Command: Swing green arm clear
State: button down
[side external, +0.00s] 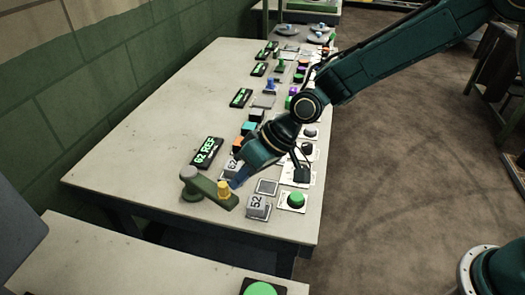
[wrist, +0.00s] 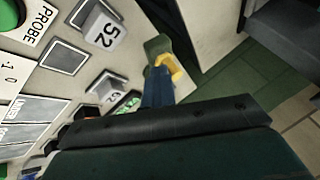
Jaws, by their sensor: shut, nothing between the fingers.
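The green arm (side external: 209,191) is an olive bar at the near end of the long table.
A grey block marked 52 (side external: 258,207) stands just right of the green arm's end. A block marked 62 (side external: 231,169) and a black sign (side external: 207,153) lie behind it. A green button (side external: 296,200) is at the right edge. The table's left side is clear.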

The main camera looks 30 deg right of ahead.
jog(key=shift+s+a, duration=0.25)
jog(key=shift+d, duration=0.1)
jog(key=shift+d, duration=0.5)
jog(key=d, duration=0.3)
jog(key=shift+w+d, duration=0.15)
jog(key=shift+w, duration=0.1)
jog(key=s+v, duration=0.1)
jog(key=v, duration=0.9)
jog(key=shift+s+a, duration=0.2)
jog(key=shift+a, duration=0.15)
